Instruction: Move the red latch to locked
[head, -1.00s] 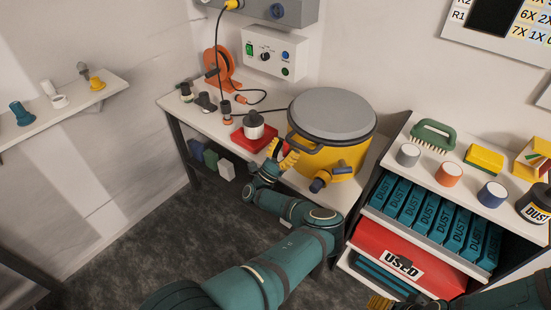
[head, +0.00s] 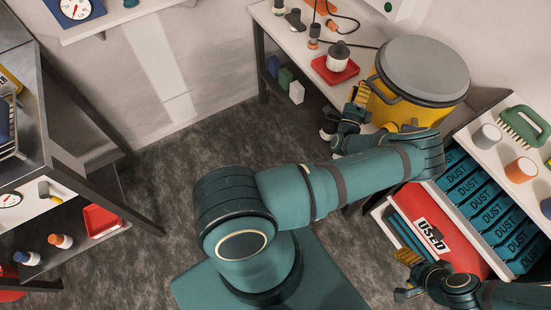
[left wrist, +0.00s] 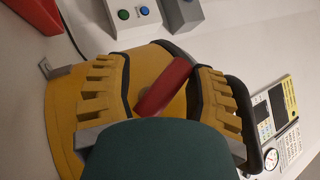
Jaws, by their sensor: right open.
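The red latch (left wrist: 165,86) shows in the left wrist view as a slanted red bar at the side of the yellow drum (head: 408,108). My left gripper (head: 361,94) is at the drum's left side. In the left wrist view my left gripper (left wrist: 160,70) is open, one ridged yellow finger on each side of the latch. The latch lies between the fingers; I cannot tell whether either touches it. In the head view the latch is hidden by the gripper. My right gripper (head: 402,275) is open and empty, low in front of the shelf unit.
A red tray (head: 335,70) with a bottle stands on the bench left of the drum. The shelf unit at right holds teal DUST boxes (head: 488,192) and a red USED drawer (head: 432,232). Another rack (head: 100,180) stands at far left. Open floor lies between.

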